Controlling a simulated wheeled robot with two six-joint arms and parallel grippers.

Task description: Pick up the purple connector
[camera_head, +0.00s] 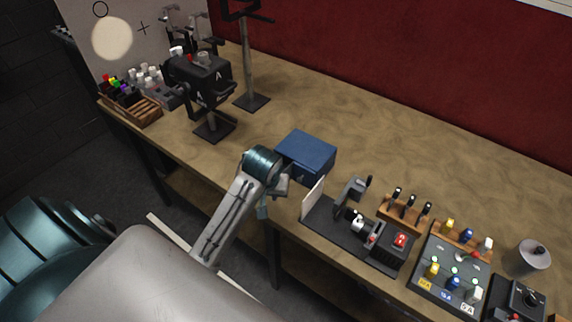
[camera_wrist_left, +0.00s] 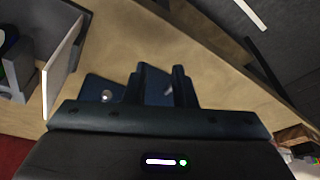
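Several small coloured pieces stand in a wooden crate (camera_head: 140,111) at the far left of the table in the head view. A dark purple piece (camera_head: 125,90) among them may be the purple connector; it is too small to be sure. My left gripper (camera_head: 266,205) is at the table's front edge beside the blue box (camera_head: 307,153), well to the right of the crate. In the left wrist view its two fingers (camera_wrist_left: 159,84) are apart with nothing held between them, and the blue box (camera_wrist_left: 103,91) shows behind them. My right gripper is not in view.
A black stand (camera_head: 212,92) marked A and a tall black stand (camera_head: 249,65) are between crate and blue box. A dark fixture (camera_head: 345,232) with an upright white plate and a panel (camera_head: 448,270) of coloured connectors are at right. The back middle is clear.

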